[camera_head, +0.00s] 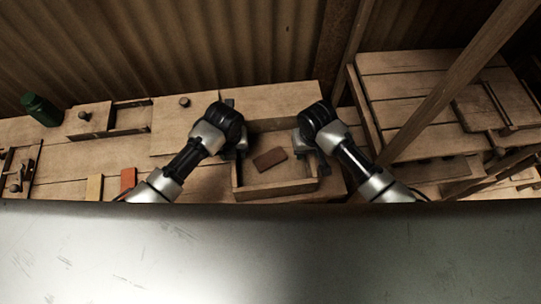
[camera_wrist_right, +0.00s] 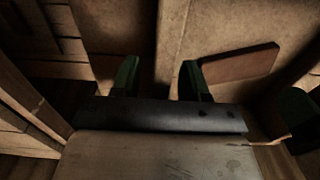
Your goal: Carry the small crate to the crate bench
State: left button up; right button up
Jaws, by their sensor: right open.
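The small crate (camera_head: 277,190) is an open, shallow wooden box on the wooden bench, between my two arms. A brown tile (camera_head: 269,159) lies flat inside it, also visible in the right wrist view (camera_wrist_right: 240,63). My right gripper (camera_head: 309,142) is at the crate's right side. In the right wrist view its two green fingers (camera_wrist_right: 158,76) are apart, with a crate wall (camera_wrist_right: 170,38) running between them. My left gripper (camera_head: 238,150) is at the crate's left side; its fingers are mostly hidden by its own wrist.
A green bottle (camera_head: 41,109), a wooden box (camera_head: 130,118) and yellow (camera_head: 94,187) and orange (camera_head: 128,180) blocks are at the left. A slanted wooden post (camera_head: 455,82) crosses in front of a slatted bench (camera_head: 400,87) at the right. A grey surface (camera_head: 270,255) fills the foreground.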

pick_arm(q)
jog(key=shift+f, duration=0.4)
pick_arm(e)
jog(key=shift+f, duration=0.4)
pick_arm(q)
jog(key=shift+c, duration=0.2)
pick_arm(e)
jog(key=shift+c, duration=0.2)
pick_arm(q)
grip_shut()
pick_arm(e)
grip_shut()
pick_arm(q)
jog(key=shift+r, duration=0.1)
pick_arm(e)
jog(key=shift+r, duration=0.15)
